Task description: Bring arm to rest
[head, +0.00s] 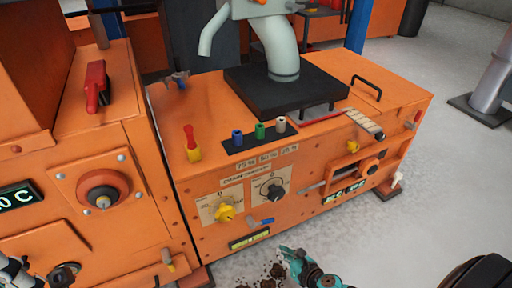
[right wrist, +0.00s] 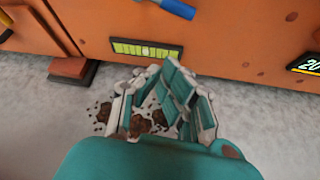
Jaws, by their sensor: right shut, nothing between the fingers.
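My right gripper (head: 290,255) shows at the bottom middle of the head view, in front of the orange machine (head: 310,185) and low over the floor. In the right wrist view its teal and white fingers (right wrist: 165,95) are closed together with nothing held. It is apart from the machine's front face. Part of my left gripper (head: 14,270) shows at the lower left edge of the head view; it is cut off, so its fingers cannot be judged.
The machine's front carries a yellow knob (head: 225,213), a black knob (head: 272,190) and a blue-handled lever (head: 261,221). A second orange cabinet (head: 105,150) with a red button stands at left. Brown debris (right wrist: 150,122) lies on the grey floor.

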